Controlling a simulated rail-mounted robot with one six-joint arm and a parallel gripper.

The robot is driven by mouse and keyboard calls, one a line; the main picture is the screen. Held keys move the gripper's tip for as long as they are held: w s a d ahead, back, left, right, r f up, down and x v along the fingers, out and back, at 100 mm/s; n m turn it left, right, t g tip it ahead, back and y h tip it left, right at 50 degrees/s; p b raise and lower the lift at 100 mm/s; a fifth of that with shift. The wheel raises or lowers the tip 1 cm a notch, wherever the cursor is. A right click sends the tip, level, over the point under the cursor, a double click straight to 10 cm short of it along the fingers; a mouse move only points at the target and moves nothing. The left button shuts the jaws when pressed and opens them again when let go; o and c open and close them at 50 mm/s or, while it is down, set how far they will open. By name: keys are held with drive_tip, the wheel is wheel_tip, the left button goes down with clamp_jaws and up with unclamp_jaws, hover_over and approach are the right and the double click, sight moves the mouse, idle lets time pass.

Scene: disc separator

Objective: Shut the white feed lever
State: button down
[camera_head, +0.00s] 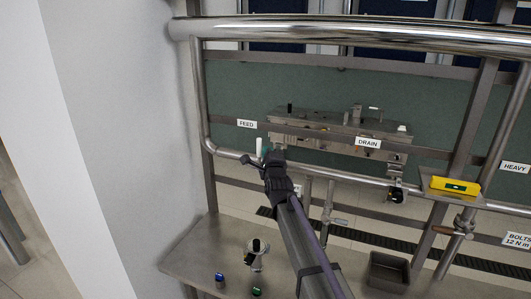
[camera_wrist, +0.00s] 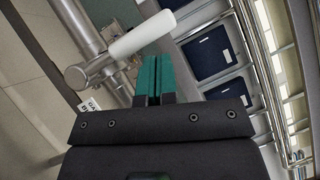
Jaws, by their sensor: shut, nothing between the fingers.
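The white feed lever (camera_head: 258,147) stands upright on the pipe below the FEED label (camera_head: 247,123) in the head view. In the wrist view the lever's white handle (camera_wrist: 142,34) runs from a round metal hub at left up to the right, across the front of my fingers. My gripper (camera_head: 273,158) is beside the lever, on its right in the head view. In the wrist view its green fingers (camera_wrist: 157,62) are together, shut and empty, with their tips close to the handle. I cannot tell whether they touch it.
A steel block with fittings (camera_head: 330,128) and a DRAIN label (camera_head: 368,141) are right of the lever. A thick rail (camera_head: 350,32) crosses above. A yellow device (camera_head: 455,186), a grey bin (camera_head: 389,272) and small parts (camera_head: 256,254) are nearer.

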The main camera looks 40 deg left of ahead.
drive_tip(key=s+d, duration=0.6)
drive_tip(key=d, duration=0.5)
drive_tip(key=s+d+f+n+g+h, duration=0.2)
drive_tip(key=d+f+n+g+h, duration=0.35)
drive_tip(key=f+n, duration=0.5)
drive_tip(key=d+f+n+g+h+b, duration=0.1)
drive_tip(key=d+f+h, duration=0.25)
drive_tip(key=d, duration=0.45)
drive_tip(key=d+f+n+g+h+b, duration=0.1)
drive_tip(key=d+f+n+h, duration=0.1)
drive_tip(key=d+f, duration=0.5)
drive_tip(key=s+d+f+g+h+b, duration=0.1)
drive_tip(key=s+d+f+b, duration=0.1)
drive_tip(key=d, duration=1.3)
drive_tip(key=s+d+f+m+g+h+b, duration=0.1)
drive_tip(key=s+d, duration=0.3)
drive_tip(key=d, duration=1)
drive_tip(key=s+d+f+m+g+h+b, duration=0.1)
drive_tip(key=s+d+f+g+h+b, duration=0.1)
drive_tip(key=d, duration=1.3)
wheel_tip(320, 180, down, 2)
drive_tip(key=shift+s+d+f+g+h+b, duration=0.1)
drive_tip(key=shift+s+d+g+h+b, duration=0.25)
drive_tip(key=shift+g, duration=0.3)
